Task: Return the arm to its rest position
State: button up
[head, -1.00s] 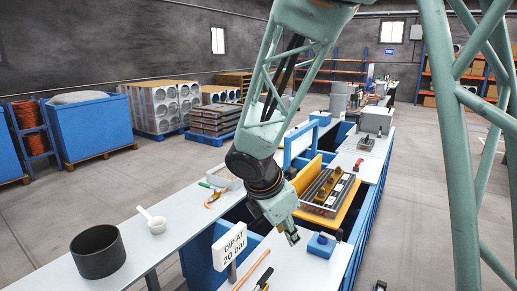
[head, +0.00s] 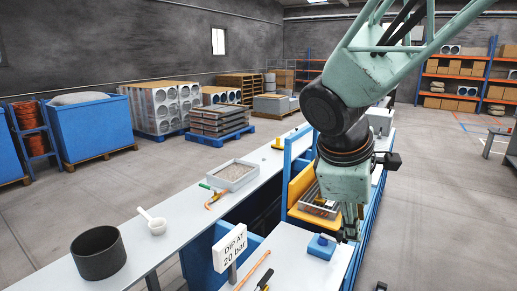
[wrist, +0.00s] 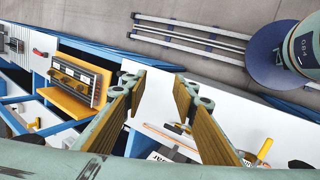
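My gripper (head: 350,230) hangs at the end of the arm, pointing down, above the right edge of the near bench top in the head view. In the wrist view my gripper (wrist: 163,85) shows two wooden-faced fingers spread apart. Nothing is between them but a view of the white bench below. The arm covers part of the yellow stand (head: 298,187) and its metal tray in the head view. The yellow stand shows more fully in the wrist view (wrist: 62,100), left of the fingers and apart from them.
A blue block (head: 321,246) sits on the near bench top close beside the gripper. A sign reading "DIP AT 20 bar" (head: 231,243) stands left of it. A copper-coloured rod (head: 255,268) lies on the bench. A dark pot (head: 98,252) stands far left.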

jog(key=s+r+m+y, duration=0.1)
jog(key=s+m, duration=0.5)
jog(key=s, duration=0.6)
jog(key=s+r+m+y+b, duration=0.1)
jog(key=s+m, duration=0.5)
jog(key=s, duration=0.7)
jog(key=shift+s+a+r+m+y, duration=0.3)
jog(key=shift+a+r+m+y, duration=0.15)
jog(key=shift+r+y, duration=0.35)
